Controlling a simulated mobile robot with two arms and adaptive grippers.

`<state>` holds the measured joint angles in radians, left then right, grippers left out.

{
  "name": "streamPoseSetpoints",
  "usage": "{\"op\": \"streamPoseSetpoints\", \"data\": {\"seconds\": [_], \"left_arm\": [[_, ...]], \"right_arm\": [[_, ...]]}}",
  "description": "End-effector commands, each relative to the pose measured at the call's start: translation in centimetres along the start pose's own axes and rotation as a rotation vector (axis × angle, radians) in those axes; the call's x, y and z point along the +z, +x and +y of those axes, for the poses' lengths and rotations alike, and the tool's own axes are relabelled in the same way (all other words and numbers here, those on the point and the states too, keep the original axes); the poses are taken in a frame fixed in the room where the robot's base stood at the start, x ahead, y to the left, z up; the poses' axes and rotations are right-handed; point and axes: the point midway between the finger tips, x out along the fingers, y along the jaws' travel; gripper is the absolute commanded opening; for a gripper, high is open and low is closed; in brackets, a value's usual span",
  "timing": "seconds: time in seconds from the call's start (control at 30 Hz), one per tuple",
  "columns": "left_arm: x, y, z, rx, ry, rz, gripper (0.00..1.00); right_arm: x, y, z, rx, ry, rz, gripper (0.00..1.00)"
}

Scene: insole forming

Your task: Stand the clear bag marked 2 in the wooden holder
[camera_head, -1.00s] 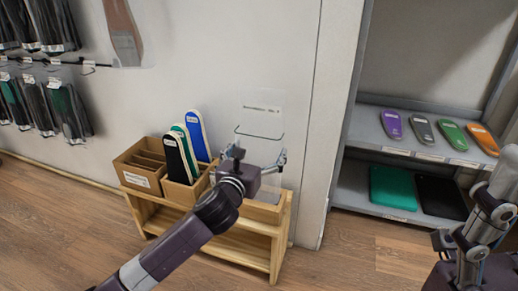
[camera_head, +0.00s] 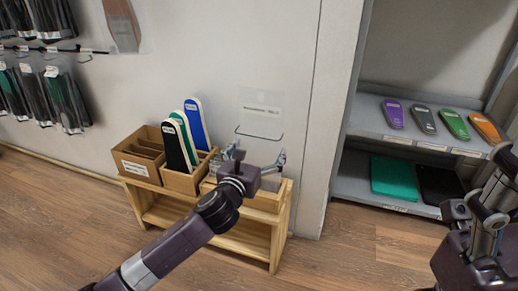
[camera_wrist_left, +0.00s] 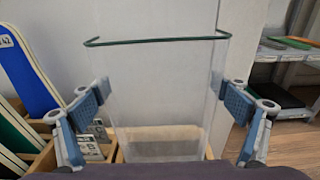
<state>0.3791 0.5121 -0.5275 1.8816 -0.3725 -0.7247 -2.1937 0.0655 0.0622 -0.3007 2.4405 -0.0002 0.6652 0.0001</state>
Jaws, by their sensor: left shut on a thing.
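The clear bag (camera_head: 260,122) has a label near its top and a dark wire-like rim across it; the label's fine print is hard to read. My left gripper (camera_head: 255,165) is shut on the bag, which hangs upright above the right part of the wooden bench. In the left wrist view the bag (camera_wrist_left: 160,85) stands between the two blue-padded fingers (camera_wrist_left: 165,105). The wooden holder (camera_head: 266,201) is at the bench's right end, partly hidden by my left arm; wood shows through the bag's lower part. Whether the bag's bottom touches it, I cannot tell. My right gripper (camera_head: 455,210) is at the right edge.
On the bench (camera_head: 255,240) stand a brown divided box (camera_head: 135,165) and a box of upright insoles (camera_head: 195,125). A grey shelf (camera_head: 365,125) at right holds coloured insoles and a green sheet (camera_head: 394,177). Packets (camera_head: 65,100) hang on the left wall.

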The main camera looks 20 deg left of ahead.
Motion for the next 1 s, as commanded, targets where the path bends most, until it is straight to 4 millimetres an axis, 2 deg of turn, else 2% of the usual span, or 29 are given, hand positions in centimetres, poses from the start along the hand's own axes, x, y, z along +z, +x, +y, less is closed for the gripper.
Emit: {"op": "streamPoseSetpoints", "data": {"seconds": [0.07, 0.1, 0.17, 0.57, 0.77, 1.0], "left_arm": [[0.0, 0.0, 0.0, 0.0, 0.0, 0.0, 0.7], [0.0, 0.0, 0.0, 0.0, 0.0, 0.0, 0.95], [0.0, 0.0, 0.0, 0.0, 0.0, 0.0, 1.0], [-0.1, -0.6, 0.0, 0.0, 0.001, 0.001, 1.0], [-0.1, -3.4, 0.0, -0.003, 0.002, 0.001, 1.0], [-0.1, -8.1, 0.0, -0.001, 0.003, 0.002, 1.0]], "right_arm": [[0.0, 0.0, 0.0, 0.001, 0.0, 0.001, 0.64], [0.0, 0.0, 0.0, 0.001, 0.0, 0.001, 0.64], [0.0, 0.0, 0.0, 0.001, 0.0, 0.001, 0.64], [0.3, -0.3, 0.1, 0.008, -0.001, -0.011, 0.64], [0.2, -0.2, 0.1, 0.005, 0.0, -0.008, 0.64], [0.1, -0.2, 0.1, 0.004, 0.0, -0.007, 0.64]]}}
